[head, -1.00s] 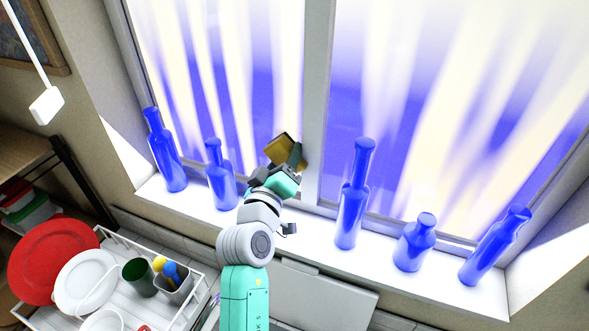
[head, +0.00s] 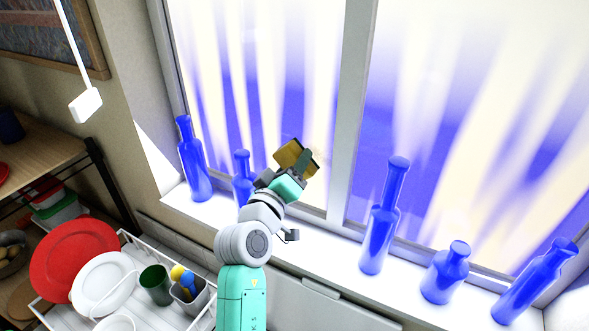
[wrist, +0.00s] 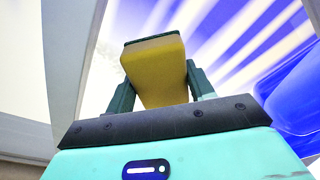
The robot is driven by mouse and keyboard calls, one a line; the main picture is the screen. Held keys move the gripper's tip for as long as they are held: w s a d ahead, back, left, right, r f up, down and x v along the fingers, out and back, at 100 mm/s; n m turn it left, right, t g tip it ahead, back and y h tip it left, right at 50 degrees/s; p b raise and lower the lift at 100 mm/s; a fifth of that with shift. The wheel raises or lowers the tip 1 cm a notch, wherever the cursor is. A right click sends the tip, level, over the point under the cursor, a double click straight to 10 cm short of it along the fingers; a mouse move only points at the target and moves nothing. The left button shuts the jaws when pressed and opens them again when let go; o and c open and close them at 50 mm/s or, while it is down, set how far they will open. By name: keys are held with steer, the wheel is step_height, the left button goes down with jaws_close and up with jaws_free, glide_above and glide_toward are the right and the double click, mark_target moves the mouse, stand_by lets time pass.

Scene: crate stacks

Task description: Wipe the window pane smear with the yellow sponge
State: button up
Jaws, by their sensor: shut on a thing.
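My gripper (head: 293,158) is shut on the yellow sponge (head: 288,153), which has a dark backing. The sponge is raised in front of the left window pane (head: 225,60), left of the upright frame bar. In the wrist view the sponge (wrist: 155,70) sits between the two green fingers, its yellow face toward the camera and its dark layer at the top edge. I cannot tell whether the sponge touches the glass.
Blue bottles line the white sill (head: 325,238): one at far left (head: 194,165), one partly behind my gripper (head: 242,180), a tall one (head: 380,230) right of the bar, and two further right. A dish rack (head: 135,250) with plates stands lower left. A white lamp (head: 85,104) hangs upper left.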

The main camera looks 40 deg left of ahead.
mark_target(347, 169)
steer(key=shift+w+d+r+p, duration=0.15)
steer(key=shift+d+p, duration=0.15)
steer(key=shift+d, duration=0.25)
steer(key=shift+w+d+r+p, duration=0.15)
steer(key=shift+d+p, duration=0.2)
steer(key=shift+d, duration=0.2)
steer(key=shift+w+d+r+p, duration=0.15)
steer(key=shift+d+p, duration=0.15)
steer(key=shift+d, duration=0.25)
steer(key=shift+d+f, duration=0.15)
steer(key=shift+d, duration=0.1)
steer(key=shift+w+d+p, duration=0.25)
steer(key=shift+d+p, duration=0.6)
steer(key=shift+d, duration=0.3)
steer(key=shift+w+d, duration=0.1)
steer(key=shift+d, duration=0.45)
steer(key=shift+w+d+p, duration=0.2)
steer(key=shift+d+p, duration=0.35)
steer(key=shift+p, duration=0.05)
steer(key=shift+w+d+p, duration=0.15)
steer(key=shift+d+p, duration=0.4)
steer(key=shift+p, duration=0.05)
steer(key=shift+w+d, duration=0.1)
steer(key=shift+d, duration=0.5)
steer(key=shift+p, duration=0.3)
